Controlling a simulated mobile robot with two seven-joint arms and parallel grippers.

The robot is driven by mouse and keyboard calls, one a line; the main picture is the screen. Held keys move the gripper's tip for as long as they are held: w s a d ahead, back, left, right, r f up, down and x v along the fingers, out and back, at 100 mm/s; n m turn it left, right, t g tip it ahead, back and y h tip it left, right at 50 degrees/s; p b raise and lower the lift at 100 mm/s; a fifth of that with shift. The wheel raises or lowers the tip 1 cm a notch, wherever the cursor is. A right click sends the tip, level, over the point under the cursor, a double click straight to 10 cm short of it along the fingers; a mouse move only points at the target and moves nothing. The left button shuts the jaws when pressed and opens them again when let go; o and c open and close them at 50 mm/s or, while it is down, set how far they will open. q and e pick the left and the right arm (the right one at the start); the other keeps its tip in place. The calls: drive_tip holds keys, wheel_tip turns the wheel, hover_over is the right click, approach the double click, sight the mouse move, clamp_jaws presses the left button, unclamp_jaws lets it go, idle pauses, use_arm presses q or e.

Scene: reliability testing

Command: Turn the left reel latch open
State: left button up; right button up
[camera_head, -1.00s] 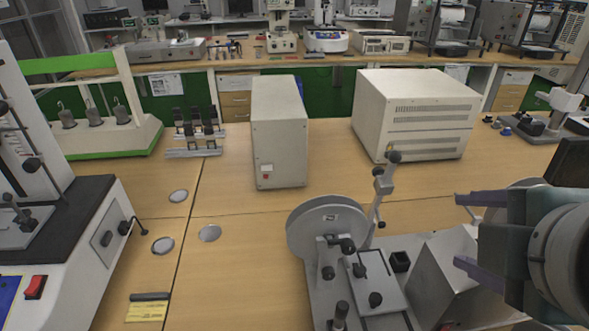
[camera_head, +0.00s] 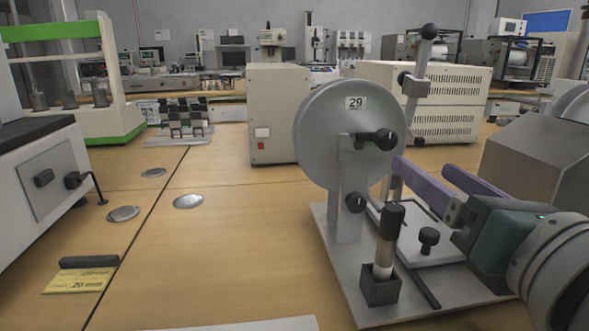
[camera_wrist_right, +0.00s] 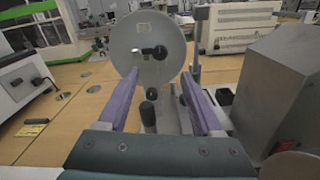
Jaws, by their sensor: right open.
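The left reel (camera_head: 322,130) is a grey disc marked 29, upright on a bracket of the tester (camera_head: 347,260). Its latch (camera_head: 378,139) is a black knob on a short arm at the disc's centre. In the right wrist view the reel (camera_wrist_right: 130,38) stands ahead, with the latch (camera_wrist_right: 158,52) near its middle. My right gripper (camera_head: 422,166) comes in from the right with purple fingers apart and nothing between them. Its near fingertip looks close to the latch in the head view; contact cannot be told. My left gripper is out of view.
A black-handled lever (camera_head: 391,225) stands in front of the reel, and a post with a black ball (camera_head: 430,32) rises behind it. A grey housing (camera_head: 535,150) is at right.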

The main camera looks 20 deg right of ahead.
sight(389, 142)
drive_tip(key=x, duration=0.9)
drive_tip(key=shift+w+d+b, duration=0.15)
drive_tip(key=shift+w+b, duration=0.15)
clamp_jaws()
